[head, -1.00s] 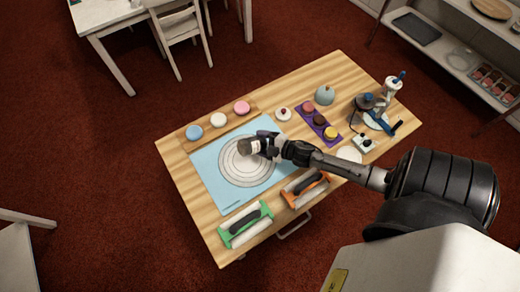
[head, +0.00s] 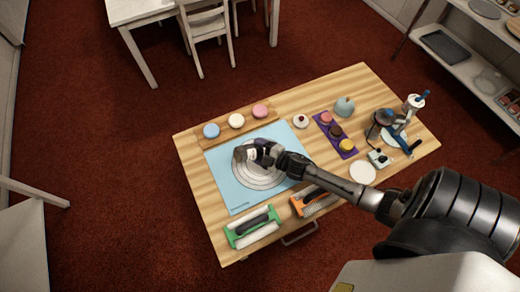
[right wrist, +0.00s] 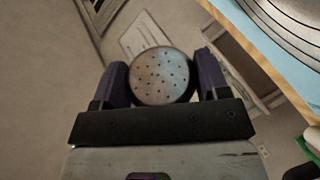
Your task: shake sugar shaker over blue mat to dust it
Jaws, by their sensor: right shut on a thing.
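My right gripper (head: 262,150) is shut on the sugar shaker (head: 243,153). In the right wrist view the shaker's round, perforated metal lid (right wrist: 162,76) sits between the two fingers of the right gripper (right wrist: 163,85). The blue mat (head: 226,192) lies on the wooden table, with concentric rings printed on it. In the head view the shaker appears over the ringed area, tilted on its side. I cannot tell its exact height or whether any sugar falls. My left gripper is not in view.
A wooden board (head: 222,137) with blue, cream and pink cakes lies behind the mat. A green-framed tool (head: 253,227) and an orange-framed one (head: 314,201) lie at the front. A purple tray (head: 334,135), a white plate (head: 362,172) and a stand mixer-like device (head: 412,105) are to the right.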

